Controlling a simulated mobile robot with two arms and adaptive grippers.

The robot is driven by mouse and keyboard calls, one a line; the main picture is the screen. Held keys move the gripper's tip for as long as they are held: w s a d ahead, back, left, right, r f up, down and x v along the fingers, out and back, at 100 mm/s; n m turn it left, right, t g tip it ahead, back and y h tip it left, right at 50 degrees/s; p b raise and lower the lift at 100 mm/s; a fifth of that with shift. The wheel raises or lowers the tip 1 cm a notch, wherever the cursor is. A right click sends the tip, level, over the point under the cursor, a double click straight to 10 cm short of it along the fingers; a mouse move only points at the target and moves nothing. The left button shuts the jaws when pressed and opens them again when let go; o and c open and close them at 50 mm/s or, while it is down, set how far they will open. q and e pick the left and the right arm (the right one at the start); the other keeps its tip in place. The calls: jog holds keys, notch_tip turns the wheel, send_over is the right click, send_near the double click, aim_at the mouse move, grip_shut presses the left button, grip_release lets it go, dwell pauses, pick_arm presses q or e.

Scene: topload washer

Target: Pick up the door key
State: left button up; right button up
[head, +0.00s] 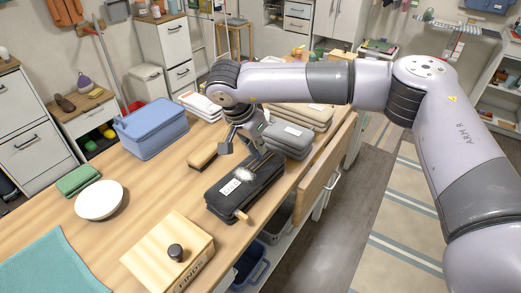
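I cannot make out a door key for certain. A dark box or tray (218,203) lies on the wooden worktop, with a white label and a small pale patch on its top. A short wooden piece sticks out at its near end. My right gripper (244,153) is just above the far part of this dark object, pointing down. Its fingers look spread, and I see nothing held between them. The gripper and wrist hide part of what lies behind. My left gripper is not in view.
A brush (203,158) lies left of the dark object. A blue bin (152,130), a white bowl (99,200), a green cloth (78,180), a teal towel (50,268) and a wooden box (165,250) with a black knob share the worktop. Folded grey towels (287,140) lie behind the gripper.

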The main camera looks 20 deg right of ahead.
jog(key=shift+x, duration=1.5)
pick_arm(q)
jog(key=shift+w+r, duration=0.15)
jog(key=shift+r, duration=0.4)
pick_arm(e)
jog(key=shift+d, duration=0.1)
jog(key=shift+r, duration=0.1)
jog(key=shift+c, duration=0.3)
grip_shut()
jog(key=shift+w+r, duration=0.1)
jog(key=shift+r, duration=0.45)
pick_arm(q)
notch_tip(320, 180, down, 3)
jog(key=b, duration=0.2)
jog(key=shift+b, duration=0.3)
pick_arm(e)
notch_tip(320, 180, up, 19)
